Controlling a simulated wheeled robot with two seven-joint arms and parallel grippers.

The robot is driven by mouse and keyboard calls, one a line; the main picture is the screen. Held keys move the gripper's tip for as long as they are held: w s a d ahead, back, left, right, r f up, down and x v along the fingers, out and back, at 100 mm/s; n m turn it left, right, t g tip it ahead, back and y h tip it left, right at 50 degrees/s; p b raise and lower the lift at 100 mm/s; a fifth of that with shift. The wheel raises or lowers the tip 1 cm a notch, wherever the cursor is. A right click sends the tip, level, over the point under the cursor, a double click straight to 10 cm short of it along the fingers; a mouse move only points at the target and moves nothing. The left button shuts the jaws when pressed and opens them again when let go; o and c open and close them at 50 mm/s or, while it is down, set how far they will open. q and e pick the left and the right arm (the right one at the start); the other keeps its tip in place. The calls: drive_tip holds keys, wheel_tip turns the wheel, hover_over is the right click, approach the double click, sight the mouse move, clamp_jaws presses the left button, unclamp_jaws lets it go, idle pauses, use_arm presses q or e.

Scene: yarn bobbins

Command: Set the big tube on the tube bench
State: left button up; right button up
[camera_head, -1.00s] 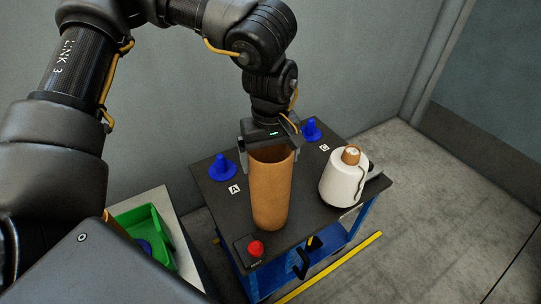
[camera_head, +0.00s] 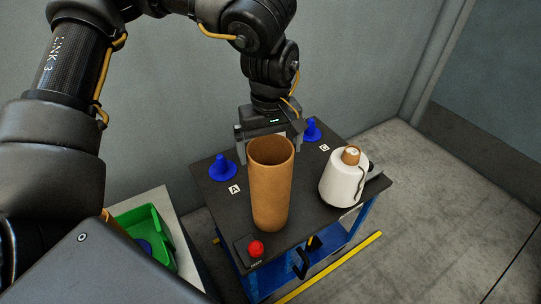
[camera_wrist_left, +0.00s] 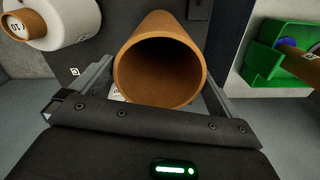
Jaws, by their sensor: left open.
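The big tube (camera_head: 270,190), brown and hollow, stands upright on the dark top of the tube bench (camera_head: 323,215), between two blue pegs. Its base shows no peg; anything inside is hidden. My left gripper (camera_head: 268,143) is open just behind the tube's upper end, with its body clear of the rim. In the left wrist view the tube's open mouth (camera_wrist_left: 160,72) faces the camera, between the two spread fingers, and they do not grip it. My right gripper is not in view.
Blue pegs (camera_head: 222,169) and (camera_head: 312,131) stand by labels A and C. A white yarn bobbin (camera_head: 343,181) stands at the bench's right. A red button (camera_head: 256,248) sits at the front edge. A green bin (camera_head: 147,229) is at left.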

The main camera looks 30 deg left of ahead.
use_arm(q)
wheel_tip(320, 180, up, 7)
drive_tip(key=shift+p, duration=0.35)
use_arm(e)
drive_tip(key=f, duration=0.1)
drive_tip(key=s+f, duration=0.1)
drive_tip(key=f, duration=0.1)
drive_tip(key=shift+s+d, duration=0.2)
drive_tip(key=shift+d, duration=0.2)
use_arm(q)
drive_tip(key=shift+r, duration=0.1)
